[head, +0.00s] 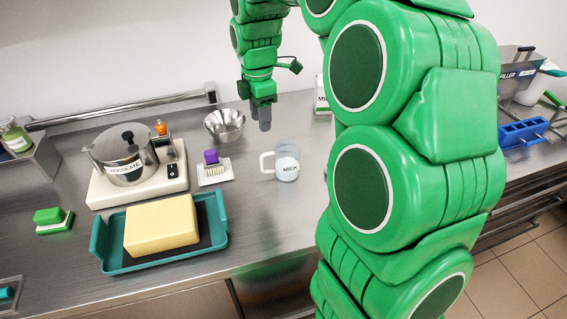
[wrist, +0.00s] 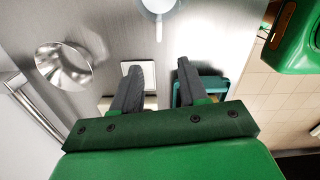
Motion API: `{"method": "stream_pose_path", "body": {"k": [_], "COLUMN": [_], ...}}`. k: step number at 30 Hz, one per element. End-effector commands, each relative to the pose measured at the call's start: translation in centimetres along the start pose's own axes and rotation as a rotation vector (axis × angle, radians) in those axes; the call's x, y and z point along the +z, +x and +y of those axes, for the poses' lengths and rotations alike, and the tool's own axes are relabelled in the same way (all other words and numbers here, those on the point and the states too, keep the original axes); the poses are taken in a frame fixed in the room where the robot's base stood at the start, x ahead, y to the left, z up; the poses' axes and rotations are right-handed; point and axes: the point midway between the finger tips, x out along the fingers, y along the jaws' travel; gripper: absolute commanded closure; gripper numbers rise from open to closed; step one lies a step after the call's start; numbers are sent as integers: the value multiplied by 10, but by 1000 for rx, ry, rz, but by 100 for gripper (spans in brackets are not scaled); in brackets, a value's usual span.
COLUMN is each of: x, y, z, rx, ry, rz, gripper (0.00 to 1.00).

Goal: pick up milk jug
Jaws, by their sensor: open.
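A metal bowl (head: 224,125) stands behind and left of the jug. A small white dish (head: 215,180) with a purple-handled brush is to its left. A teal tray (head: 101,246) with a yellow block and a chocolate pot (head: 122,170) are further left. Counter right of the jug is partly hidden by my arm.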

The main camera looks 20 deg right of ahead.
Motion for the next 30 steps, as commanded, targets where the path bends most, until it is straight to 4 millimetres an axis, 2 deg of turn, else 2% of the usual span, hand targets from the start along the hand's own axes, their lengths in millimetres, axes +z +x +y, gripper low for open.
{"method": "stream_pose_path", "body": {"k": [16,30], "x": [0,0], "y": [92,132], "z": [-1,-1], "rx": [-4,-4], "ry": [1,2], "rz": [0,1], "gripper": [57,57]}}
